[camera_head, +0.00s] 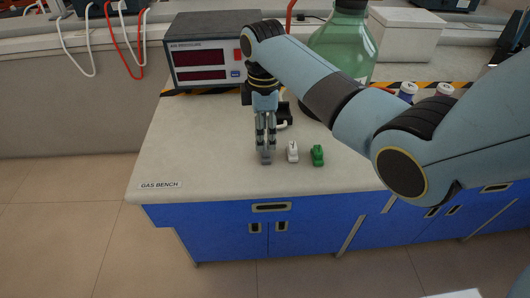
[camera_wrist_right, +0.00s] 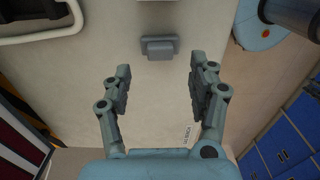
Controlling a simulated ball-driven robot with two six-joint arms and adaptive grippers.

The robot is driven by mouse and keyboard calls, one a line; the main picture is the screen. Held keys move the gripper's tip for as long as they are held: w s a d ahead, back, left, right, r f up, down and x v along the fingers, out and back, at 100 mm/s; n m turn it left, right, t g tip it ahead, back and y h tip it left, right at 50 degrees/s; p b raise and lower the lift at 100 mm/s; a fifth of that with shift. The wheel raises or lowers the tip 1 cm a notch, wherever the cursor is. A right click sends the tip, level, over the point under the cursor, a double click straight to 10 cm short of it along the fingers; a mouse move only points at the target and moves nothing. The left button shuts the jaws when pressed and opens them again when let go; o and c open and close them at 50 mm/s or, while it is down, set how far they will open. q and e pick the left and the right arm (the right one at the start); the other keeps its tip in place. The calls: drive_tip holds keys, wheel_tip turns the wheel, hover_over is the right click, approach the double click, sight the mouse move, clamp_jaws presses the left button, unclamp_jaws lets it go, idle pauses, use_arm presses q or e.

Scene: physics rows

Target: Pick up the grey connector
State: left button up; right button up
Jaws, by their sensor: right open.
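The grey connector (camera_head: 266,157) is on the light bench top near its front edge, left of the white one. In the right wrist view the grey connector (camera_wrist_right: 159,48) is a small block on the pale surface, ahead of the fingers and centred between their lines. My right gripper (camera_head: 265,143) points down just over the grey connector in the head view, and its fingers partly cover it. In the right wrist view my right gripper (camera_wrist_right: 160,78) is open, with nothing between its fingers. My left gripper is not in view.
A white connector (camera_head: 292,152) and a green connector (camera_head: 317,155) stand close to the right. A display box (camera_head: 205,52) and a large green bottle (camera_head: 342,45) stand behind. The bench top (camera_head: 190,140) is clear on the left.

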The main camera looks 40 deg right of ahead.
sight(266, 147)
wheel_tip(266, 147, down, 5)
drive_tip(key=shift+s+d+r, duration=0.1)
drive_tip(key=shift+d, duration=0.05)
drive_tip(key=shift+c, duration=0.2)
drive_tip(key=c, duration=1)
drive_tip(key=shift+r, duration=0.2)
